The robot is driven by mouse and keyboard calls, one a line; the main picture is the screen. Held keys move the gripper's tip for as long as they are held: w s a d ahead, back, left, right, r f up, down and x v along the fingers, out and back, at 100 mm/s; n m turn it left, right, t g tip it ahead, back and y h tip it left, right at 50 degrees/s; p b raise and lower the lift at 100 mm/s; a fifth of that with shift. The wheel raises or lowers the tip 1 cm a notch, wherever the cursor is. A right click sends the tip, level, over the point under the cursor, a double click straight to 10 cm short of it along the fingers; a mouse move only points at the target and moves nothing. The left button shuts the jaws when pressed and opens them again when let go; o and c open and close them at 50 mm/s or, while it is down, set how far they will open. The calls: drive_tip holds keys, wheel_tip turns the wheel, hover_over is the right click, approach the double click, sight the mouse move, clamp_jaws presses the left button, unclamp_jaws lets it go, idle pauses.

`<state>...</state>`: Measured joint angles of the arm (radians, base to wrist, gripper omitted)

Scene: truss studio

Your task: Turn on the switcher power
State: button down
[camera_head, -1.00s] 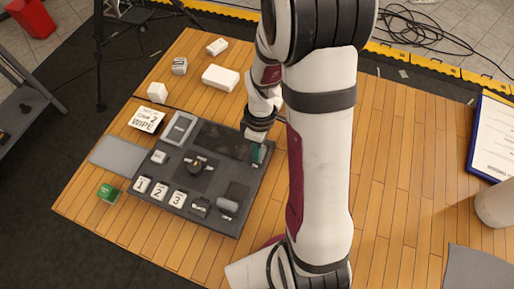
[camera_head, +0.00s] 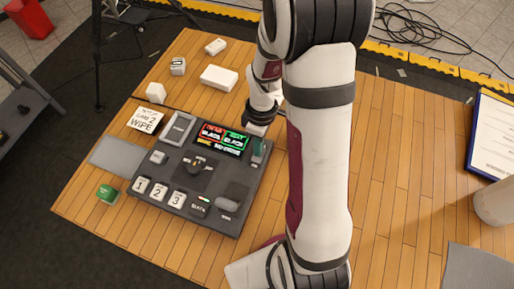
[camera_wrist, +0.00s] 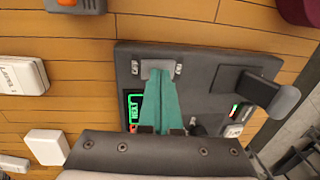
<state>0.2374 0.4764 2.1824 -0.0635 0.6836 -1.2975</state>
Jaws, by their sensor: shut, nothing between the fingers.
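The dark grey switcher (camera_head: 178,209) lies on the wooden floor, and its screen (camera_head: 222,138) is lit in red and green. The screen's lit corner also shows in the wrist view (camera_wrist: 134,108). My gripper (camera_head: 257,158) is shut and empty, its teal fingers pointing down at the switcher's right edge. In the wrist view my gripper's fingertips (camera_wrist: 158,72) meet at a grey switch plate (camera_wrist: 153,55) between two metal posts. The fingertips cover part of the plate, and I cannot tell whether they touch it. A small green light (camera_head: 204,199) glows near the black button.
A grey lever (camera_head: 228,205) stands up at the switcher's front right. Numbered buttons (camera_head: 159,191) run along its front. A Wipe card (camera_head: 145,120), white blocks (camera_head: 219,77) and a green cube (camera_head: 107,193) lie around it. Wooden floor right of my arm is mostly clear.

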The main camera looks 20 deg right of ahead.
sight(256, 159)
wheel_tip(256, 159, up, 14)
drive_tip(key=s+a, duration=0.1)
drive_tip(key=shift+s, duration=0.15)
idle(0.3)
drive_tip(key=shift+a, duration=0.1)
